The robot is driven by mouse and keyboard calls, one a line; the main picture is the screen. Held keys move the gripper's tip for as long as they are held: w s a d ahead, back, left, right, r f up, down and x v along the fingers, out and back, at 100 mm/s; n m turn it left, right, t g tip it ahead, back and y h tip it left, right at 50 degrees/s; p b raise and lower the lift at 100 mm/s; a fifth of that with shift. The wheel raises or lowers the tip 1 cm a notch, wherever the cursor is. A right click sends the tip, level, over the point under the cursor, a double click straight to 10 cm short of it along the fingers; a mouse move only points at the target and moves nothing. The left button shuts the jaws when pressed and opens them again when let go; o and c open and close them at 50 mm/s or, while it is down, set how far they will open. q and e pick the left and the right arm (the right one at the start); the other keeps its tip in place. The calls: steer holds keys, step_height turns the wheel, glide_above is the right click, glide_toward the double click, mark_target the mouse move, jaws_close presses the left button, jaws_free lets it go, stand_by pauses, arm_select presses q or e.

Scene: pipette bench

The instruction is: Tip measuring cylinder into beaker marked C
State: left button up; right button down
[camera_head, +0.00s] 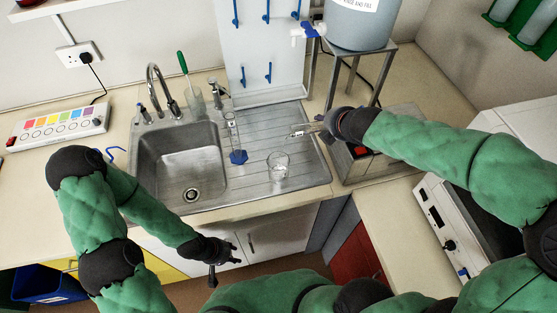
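A clear measuring cylinder (233,131) with a blue base stands upright on the ribbed steel draining board, right of the sink basin. A clear glass beaker (278,166) stands on the board to its right and nearer to me; I cannot read a letter on it. My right gripper (294,133) is above the board, behind and right of the beaker, pointing left towards the cylinder but apart from it. Its finger opening is too small to tell. My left gripper (226,261) is low in front of the counter, its fingers apart and empty, away from both vessels.
The sink basin (180,168) and tap (160,88) are left of the cylinder. A pegboard rack (265,75) stands behind. A large container (360,25) sits on a metal stand (388,72) at the back right. The board's front right is clear.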

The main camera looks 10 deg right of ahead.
steer(key=shift+f+b, duration=0.15)
steer(key=shift+b, duration=0.4)
steer(key=shift+f+n+h+b, duration=0.4)
steer(key=shift+f+h+b, duration=0.25)
steer(key=shift+b, duration=1.1)
steer(key=a+f+n+h+b, duration=0.1)
steer(key=b, duration=0.2)
steer(key=a+f+h+b, duration=0.1)
steer(key=f+h+b, duration=0.1)
steer(key=b, duration=0.2)
steer(key=shift+n, duration=0.4)
steer(key=shift+f, duration=0.1)
